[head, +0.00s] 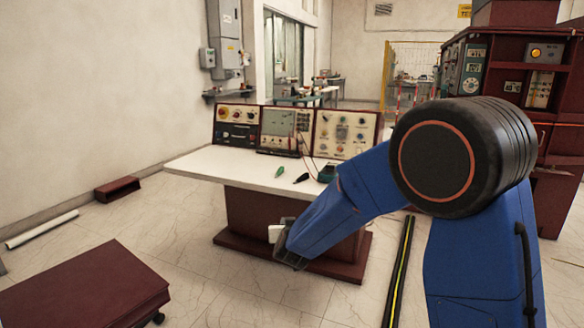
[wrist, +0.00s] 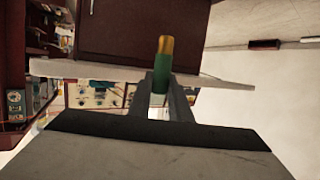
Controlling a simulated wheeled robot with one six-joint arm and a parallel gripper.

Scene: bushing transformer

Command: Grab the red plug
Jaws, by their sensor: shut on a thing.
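My gripper (wrist: 162,88) is shut on a green plug (wrist: 163,70) with a gold tip; the plug points up in the wrist view, between the two grey fingers. In the head view my gripper (head: 279,236) hangs in front of the desk, below the tabletop, and what it holds cannot be made out there. A green object (head: 280,171) and a black one (head: 301,178) lie on the white tabletop (head: 225,165). I see no clearly red plug; a thin reddish cable hangs before the desk's panels.
Instrument panels (head: 343,134) stand along the back of the desk. A teal device (head: 327,173) is at its right end. A dark red cart (head: 85,287) is at lower left, and a dark red box (head: 118,189) lies by the wall. The tiled floor left of the desk is mostly clear.

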